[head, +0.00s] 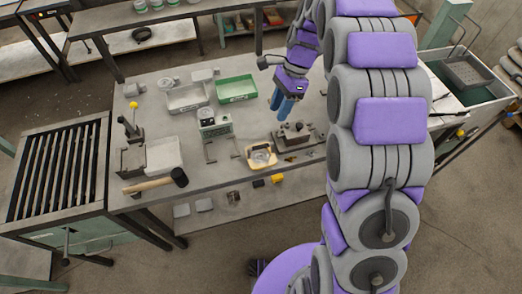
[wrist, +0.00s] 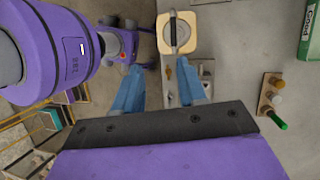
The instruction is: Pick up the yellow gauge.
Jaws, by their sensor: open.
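A small yellow block (head: 277,178) lies on the lower shelf by the table's front edge. A square pale-yellow piece (head: 261,156) with a round grey centre lies near the front edge of the tabletop. A similar piece shows at the top of the wrist view (wrist: 191,46). I cannot tell for sure which of these is the gauge. My gripper (head: 281,107) hangs over the table, behind and right of both, with blue fingers apart. In the wrist view my gripper (wrist: 160,88) is empty, with the square piece beyond its fingertips.
A dark fixture (head: 293,134) stands close to my gripper. A green bin (head: 236,89), a grey tray (head: 187,97) and a green-faced box (head: 215,125) stand further left. A black-headed mallet (head: 155,183) lies front left. A wooden rack (wrist: 270,93) with several pegs shows in the wrist view.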

